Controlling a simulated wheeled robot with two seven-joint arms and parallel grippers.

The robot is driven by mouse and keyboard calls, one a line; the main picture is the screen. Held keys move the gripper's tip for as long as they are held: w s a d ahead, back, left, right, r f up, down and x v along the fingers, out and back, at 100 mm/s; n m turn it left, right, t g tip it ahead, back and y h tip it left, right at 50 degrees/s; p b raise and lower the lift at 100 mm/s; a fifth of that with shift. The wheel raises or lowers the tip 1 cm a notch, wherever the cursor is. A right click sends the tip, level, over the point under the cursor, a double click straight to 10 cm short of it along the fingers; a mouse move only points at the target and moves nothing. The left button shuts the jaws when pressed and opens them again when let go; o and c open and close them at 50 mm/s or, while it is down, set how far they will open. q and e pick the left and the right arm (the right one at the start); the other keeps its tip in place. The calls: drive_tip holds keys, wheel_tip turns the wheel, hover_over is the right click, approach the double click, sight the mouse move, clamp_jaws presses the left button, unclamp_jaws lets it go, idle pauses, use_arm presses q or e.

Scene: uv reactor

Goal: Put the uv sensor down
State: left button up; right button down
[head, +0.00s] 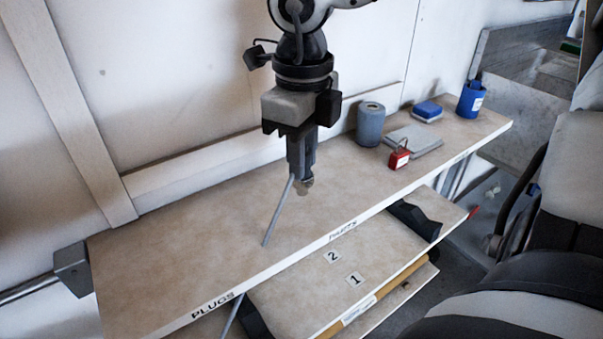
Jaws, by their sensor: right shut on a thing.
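My right gripper (302,176) points down over the middle of the upper shelf (190,237), whose front edge reads PLUGS and PARTS. It is shut on the uv sensor (278,212), a thin grey rod that slants down to the left. A small rounded fitting shows at the fingertips. The upper end of the sensor is partly hidden by the fingers. The rod's low end appears at or just above the shelf top; I cannot tell whether it touches. My left gripper is not in view.
The shelf's left half is clear. A lower board (310,292) carries labels 1 and 2.

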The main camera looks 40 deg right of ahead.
wheel_tip(320, 180, down, 4)
drive_tip(key=shift+r+b, duration=0.25)
drive_tip(key=shift+b, duration=0.05)
drive_tip(key=c, duration=1.3)
unclamp_jaws()
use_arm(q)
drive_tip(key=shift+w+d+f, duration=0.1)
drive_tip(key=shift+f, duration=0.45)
use_arm(e)
drive_tip(key=shift+r, duration=0.2)
wheel_tip(320, 180, up, 12)
drive_tip(key=shift+f+p, duration=0.1)
drive_tip(key=shift+p, duration=1.05)
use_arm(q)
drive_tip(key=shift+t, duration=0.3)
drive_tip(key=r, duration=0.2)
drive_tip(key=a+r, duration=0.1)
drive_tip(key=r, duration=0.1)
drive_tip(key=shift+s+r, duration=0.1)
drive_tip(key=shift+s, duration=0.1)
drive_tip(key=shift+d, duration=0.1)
